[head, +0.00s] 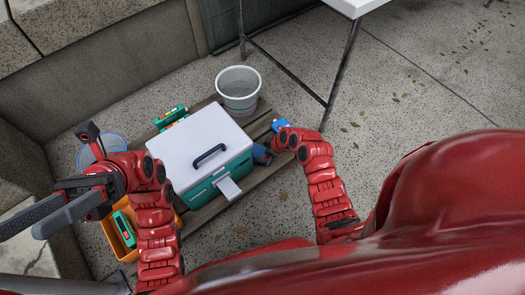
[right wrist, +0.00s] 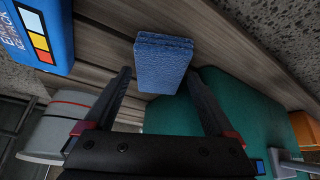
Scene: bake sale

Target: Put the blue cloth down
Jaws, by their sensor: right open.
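The folded blue cloth (right wrist: 163,62) shows in the right wrist view between the fingertips of my right gripper (right wrist: 160,76), against the wooden slats. The fingers stand apart, one on each side of it. I cannot tell whether the cloth touches a finger. In the head view the cloth (head: 262,154) is a small dark-blue shape beside the cooler, partly hidden by my right gripper (head: 270,147). My left gripper (head: 20,232) is at the left of the head view, with its fingers apart and nothing between them.
A teal cooler with a white lid (head: 195,140) stands on the slatted wooden platform (head: 207,217). A grey bucket (head: 239,88) stands behind. A blue box (right wrist: 38,28) lies near the cloth. An orange crate (head: 112,238) is at lower left. A white table (head: 352,6) is beyond.

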